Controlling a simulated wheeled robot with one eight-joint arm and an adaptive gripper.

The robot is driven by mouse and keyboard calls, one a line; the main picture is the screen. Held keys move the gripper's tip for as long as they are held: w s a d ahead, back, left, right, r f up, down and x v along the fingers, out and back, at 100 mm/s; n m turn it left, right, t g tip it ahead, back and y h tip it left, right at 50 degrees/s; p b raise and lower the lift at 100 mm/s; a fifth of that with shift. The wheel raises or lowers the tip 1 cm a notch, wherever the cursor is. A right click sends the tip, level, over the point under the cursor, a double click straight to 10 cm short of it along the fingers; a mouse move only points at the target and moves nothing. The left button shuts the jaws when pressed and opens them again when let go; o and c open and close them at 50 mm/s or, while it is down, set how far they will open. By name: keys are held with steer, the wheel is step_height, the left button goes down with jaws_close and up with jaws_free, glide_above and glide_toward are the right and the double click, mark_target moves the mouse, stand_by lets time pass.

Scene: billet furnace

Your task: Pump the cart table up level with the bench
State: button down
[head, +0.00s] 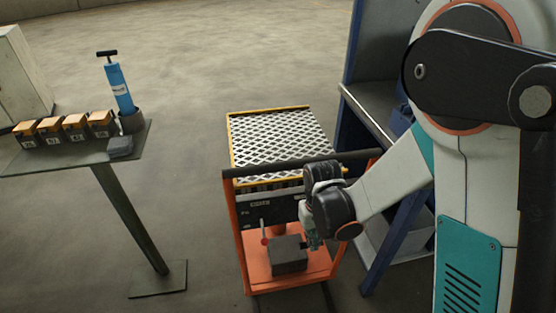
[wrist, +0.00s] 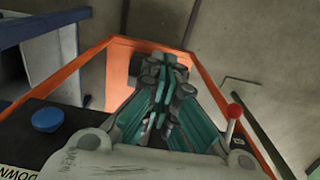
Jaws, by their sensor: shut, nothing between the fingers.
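The cart (head: 239,246) has an orange frame and a black push handle. Its table top (head: 280,140) is a pale mesh plate with a yellow edge. The bench (head: 368,113), a grey shelf in a blue frame, stands right of it; I cannot judge their height difference. A red-knobbed lever (head: 264,237) stands low on the cart; the red knob also shows in the wrist view (wrist: 233,111). A dark block (head: 289,256) sits on the cart's base. My gripper (head: 314,244) is shut and empty, pointing down close to the block; contact is unclear. Its teal fingers fill the wrist view's middle (wrist: 164,82).
A blue button (wrist: 47,120) sits on a dark panel beside a label. At left, a stand (head: 62,157) carries several orange-topped boxes (head: 75,127) and a blue hand pump (head: 120,88). Floor between stand and cart is clear. The bench's blue leg (head: 388,248) is near my arm.

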steer(key=shift+w+a+r+p, duration=0.1)
steer(key=shift+w+r+p, duration=0.1)
steer(key=shift+r+p, duration=1.3)
steer(key=shift+w+r+p, duration=0.2)
steer(key=shift+r+p, duration=0.7)
steer(key=shift+r, duration=1.05)
steer(key=shift+r+p, duration=0.4)
steer(key=shift+r, duration=0.25)
